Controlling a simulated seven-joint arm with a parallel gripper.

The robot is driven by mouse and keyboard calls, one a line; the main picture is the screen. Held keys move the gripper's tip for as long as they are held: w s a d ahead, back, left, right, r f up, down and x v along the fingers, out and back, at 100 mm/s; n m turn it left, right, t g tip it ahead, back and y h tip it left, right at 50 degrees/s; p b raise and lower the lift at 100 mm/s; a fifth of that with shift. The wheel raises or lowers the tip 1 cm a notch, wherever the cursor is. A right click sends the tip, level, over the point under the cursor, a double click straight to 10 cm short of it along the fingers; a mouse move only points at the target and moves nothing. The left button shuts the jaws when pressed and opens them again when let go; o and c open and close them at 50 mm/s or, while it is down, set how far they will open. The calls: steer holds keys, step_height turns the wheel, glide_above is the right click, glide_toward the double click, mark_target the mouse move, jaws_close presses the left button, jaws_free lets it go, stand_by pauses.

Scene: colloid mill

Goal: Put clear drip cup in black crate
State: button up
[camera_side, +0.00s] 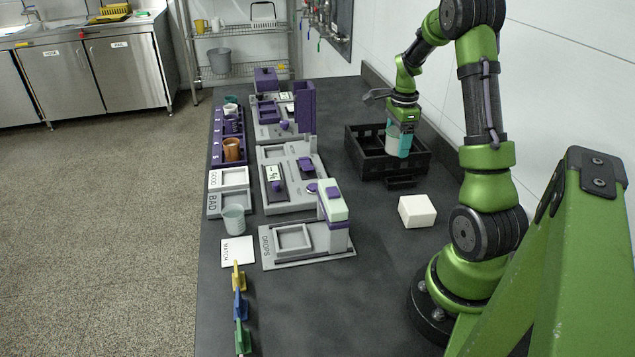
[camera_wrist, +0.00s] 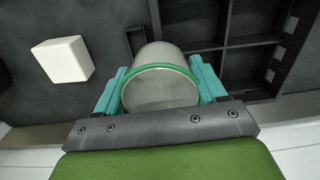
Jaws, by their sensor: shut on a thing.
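My gripper (camera_side: 404,128) is shut on a pale, see-through cup (camera_side: 392,139), its teal fingers on either side of it. The wrist view shows this cup (camera_wrist: 160,88) with a green rim between the fingertips. The black crate (camera_side: 370,170) stands on the counter below, with dividers inside; it also shows in the wrist view (camera_wrist: 235,48), up and to the right of the cup. The cup appears above the crate, but its exact height is unclear. Another pale, see-through cup (camera_side: 233,219) stands by the white MATCH card (camera_side: 238,252).
A white block (camera_side: 417,211) lies on the counter in front of the crate. Grey stations with purple parts (camera_side: 287,185), the DROPS station (camera_side: 300,243) and a purple rack with cups (camera_side: 230,150) fill the left side. A wall runs behind the crate.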

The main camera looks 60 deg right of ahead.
steer(key=w+d, duration=0.2)
steer(key=d, duration=0.1)
steer(key=w+d, duration=0.3)
steer(key=w+d+f, duration=0.1)
steer(key=w+d, duration=0.1)
steer(key=d, duration=0.1)
steer(key=shift+w+d, duration=0.15)
steer(key=shift+w, duration=0.05)
steer(key=shift+f, duration=1.8)
steer(key=shift+f, duration=0.1)
steer(key=o, duration=1)
